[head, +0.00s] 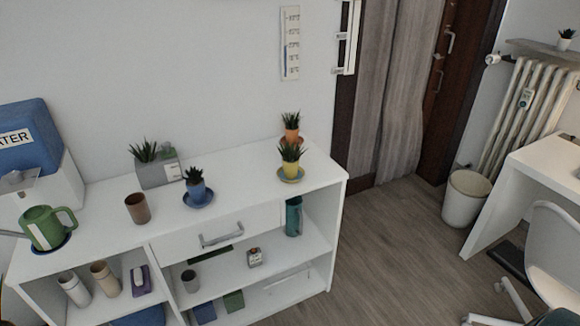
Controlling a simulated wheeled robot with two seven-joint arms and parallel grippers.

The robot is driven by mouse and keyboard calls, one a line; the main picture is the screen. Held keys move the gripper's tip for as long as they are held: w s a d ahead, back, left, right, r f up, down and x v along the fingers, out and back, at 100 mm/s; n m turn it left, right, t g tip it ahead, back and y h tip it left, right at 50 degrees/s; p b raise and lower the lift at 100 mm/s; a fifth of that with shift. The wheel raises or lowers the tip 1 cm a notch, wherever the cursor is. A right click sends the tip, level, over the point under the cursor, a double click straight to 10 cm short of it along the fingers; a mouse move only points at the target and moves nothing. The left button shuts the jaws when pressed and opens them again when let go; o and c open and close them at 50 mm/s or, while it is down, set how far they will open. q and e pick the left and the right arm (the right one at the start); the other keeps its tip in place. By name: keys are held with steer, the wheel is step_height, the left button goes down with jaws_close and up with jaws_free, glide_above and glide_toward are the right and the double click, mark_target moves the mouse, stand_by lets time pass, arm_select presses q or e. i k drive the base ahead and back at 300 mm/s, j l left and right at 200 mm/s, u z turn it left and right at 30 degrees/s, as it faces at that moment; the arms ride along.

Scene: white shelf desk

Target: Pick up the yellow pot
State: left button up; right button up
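The yellow pot (290,168) holds a small spiky green plant (291,152). It stands upright on a yellow saucer (291,179) near the right end of the white shelf desk's top (240,205). An orange pot (292,135) with a similar plant stands just behind it, close to the wall. Neither of my grippers shows in the head view, so nothing is seen touching the pot.
A blue pot (196,192), brown cup (137,208), grey planter (157,174) and green watering can (46,228) share the top. Cups and boxes fill the shelves below. Floor (400,250) is clear on the right, before a bin (465,198) and chair (553,252).

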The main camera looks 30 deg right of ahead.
mark_target(291, 157)
steer(key=i+l+z, duration=0.85)
steer(key=z, duration=0.25)
steer(key=i+l+z, duration=0.1)
steer(key=z, duration=0.25)
steer(key=i+z, duration=0.2)
steer(key=z, duration=0.2)
steer(key=i+l+z, duration=0.15)
steer(key=i+z, duration=0.15)
steer(key=i, duration=0.15)
steer(key=i+u, duration=0.25)
steer(key=l+u, duration=0.1)
steer(key=u, duration=0.15)
steer(key=i+u, duration=0.15)
steer(key=u, duration=0.3)
steer(key=i+l+u, duration=0.1)
steer(key=u, duration=0.35)
steer(key=i+l+u, duration=0.1)
steer(key=u, duration=0.35)
steer(key=i+l+u, duration=0.15)
steer(key=u, duration=0.3)
steer(key=i+l+u, duration=0.1)
steer(key=l+u, duration=0.2)
steer(key=u, duration=0.15)
steer(key=l+u, duration=0.25)
steer(key=u, duration=0.2)
steer(key=i+l+u, duration=0.1)
steer(key=l+u, duration=0.35)
steer(key=j, duration=0.1)
